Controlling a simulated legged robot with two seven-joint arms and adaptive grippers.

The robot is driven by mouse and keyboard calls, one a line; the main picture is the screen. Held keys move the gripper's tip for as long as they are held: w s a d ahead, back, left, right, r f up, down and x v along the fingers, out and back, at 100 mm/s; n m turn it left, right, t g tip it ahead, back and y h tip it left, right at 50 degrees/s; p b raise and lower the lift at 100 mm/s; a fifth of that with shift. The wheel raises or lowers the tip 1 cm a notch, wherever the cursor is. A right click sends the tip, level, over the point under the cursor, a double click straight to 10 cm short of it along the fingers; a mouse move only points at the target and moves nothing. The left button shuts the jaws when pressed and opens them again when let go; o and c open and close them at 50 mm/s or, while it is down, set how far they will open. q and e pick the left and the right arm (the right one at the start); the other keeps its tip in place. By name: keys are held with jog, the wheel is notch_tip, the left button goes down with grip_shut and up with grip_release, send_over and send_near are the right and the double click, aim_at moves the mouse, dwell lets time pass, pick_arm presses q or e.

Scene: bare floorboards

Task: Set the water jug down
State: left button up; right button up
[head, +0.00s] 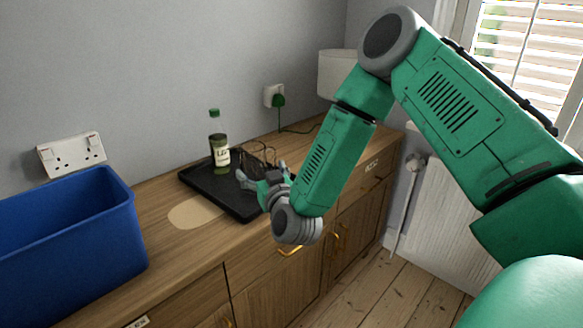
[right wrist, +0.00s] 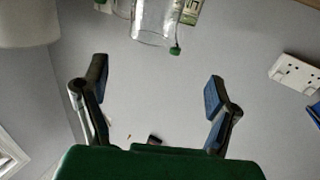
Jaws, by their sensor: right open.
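My right gripper (head: 262,176) is low over the front right of a black tray (head: 238,206) on a wooden sideboard. In the right wrist view its two fingers (right wrist: 156,74) are spread wide with nothing between them. A clear glass vessel, seemingly the water jug (right wrist: 152,22), shows beyond the fingertips at the top edge of that upside-down view, apart from them and partly cut off. In the head view only thin outlines show behind the gripper, so I cannot make out the jug well there. My left gripper is not in view.
A green-capped bottle (head: 220,148) stands on the tray. A blue bin (head: 75,235) is at the left, with a pale round mat (head: 194,213) between bin and tray. A white lampshade (head: 336,73) is behind my right arm. A green plug (head: 279,100) trails a cable.

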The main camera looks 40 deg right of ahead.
jog(key=s+a+f+g+y, duration=0.1)
jog(key=s+a+f, duration=0.1)
jog(key=f, duration=0.2)
jog(key=s+a+f+n+g+y, duration=0.1)
jog(key=s+f+y, duration=0.1)
jog(key=f, duration=0.2)
jog(key=s+a+f+n+g+y, duration=0.1)
jog(key=s+a+f, duration=0.1)
jog(key=f, duration=0.2)
jog(key=shift+a+f+g+y, duration=0.15)
jog(key=shift+a+g+y, duration=0.15)
jog(key=s+a+f+n+g+y, duration=0.1)
jog(key=s+a+f+g, duration=0.25)
jog(key=s+f, duration=0.4)
jog(key=s+a+f+n+g+y, duration=0.15)
jog(key=s+f+g, duration=0.3)
jog(key=s, duration=0.65)
jog(key=s+f+g+h, duration=0.1)
jog(key=s+f+g, duration=0.2)
jog(key=s, duration=1)
jog(key=shift+d+f+g, duration=0.15)
jog(key=shift+d+g, duration=0.3)
jog(key=shift+g, duration=0.45)
jog(key=shift+a+m+h, duration=0.2)
jog(key=shift+m+h, duration=0.05)
